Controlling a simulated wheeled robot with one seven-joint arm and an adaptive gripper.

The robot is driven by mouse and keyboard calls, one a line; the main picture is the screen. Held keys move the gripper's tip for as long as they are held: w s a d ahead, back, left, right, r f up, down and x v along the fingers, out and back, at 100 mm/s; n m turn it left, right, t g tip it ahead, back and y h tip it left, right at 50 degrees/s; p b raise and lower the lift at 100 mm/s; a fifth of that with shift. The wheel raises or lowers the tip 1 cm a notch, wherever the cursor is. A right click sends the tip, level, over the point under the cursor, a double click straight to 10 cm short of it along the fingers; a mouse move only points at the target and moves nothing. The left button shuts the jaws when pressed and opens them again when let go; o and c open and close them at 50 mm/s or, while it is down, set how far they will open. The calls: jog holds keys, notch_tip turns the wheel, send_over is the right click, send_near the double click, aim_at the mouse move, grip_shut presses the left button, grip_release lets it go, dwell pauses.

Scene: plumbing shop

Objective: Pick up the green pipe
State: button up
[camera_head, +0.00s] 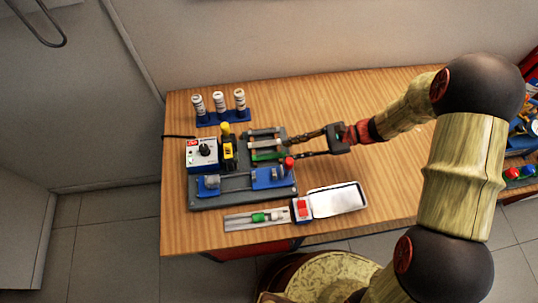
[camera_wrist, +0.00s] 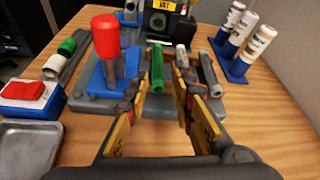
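The green pipe (camera_head: 266,156) lies in the pipe rack on the grey work board, nearest the blue vise of the pipes there. In the wrist view the green pipe (camera_wrist: 157,66) points away from me, ahead of my fingers and closer to the left one. My gripper (camera_head: 291,148) is open at the right end of the rack. In the wrist view my gripper (camera_wrist: 166,95) has its two fingers spread wide with nothing between the pads. I cannot tell whether the left fingertip touches the pipe's near end.
A light grey pipe (camera_wrist: 181,68) and a darker pipe (camera_wrist: 208,72) lie beside the green one. The red-knobbed blue vise (camera_head: 270,177) is close by. White bottles (camera_head: 219,103) stand behind; an empty metal tray (camera_head: 338,199) lies in front. The table's right side is clear.

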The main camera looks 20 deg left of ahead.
aim_at(271, 155)
jog(key=x, duration=0.3)
jog(key=b+x, duration=0.1)
jog(key=x, duration=0.2)
jog(key=shift+s+a, duration=0.25)
jog(key=shift+s, duration=0.1)
jog(key=shift+c, duration=0.8)
jog(key=c, duration=0.4)
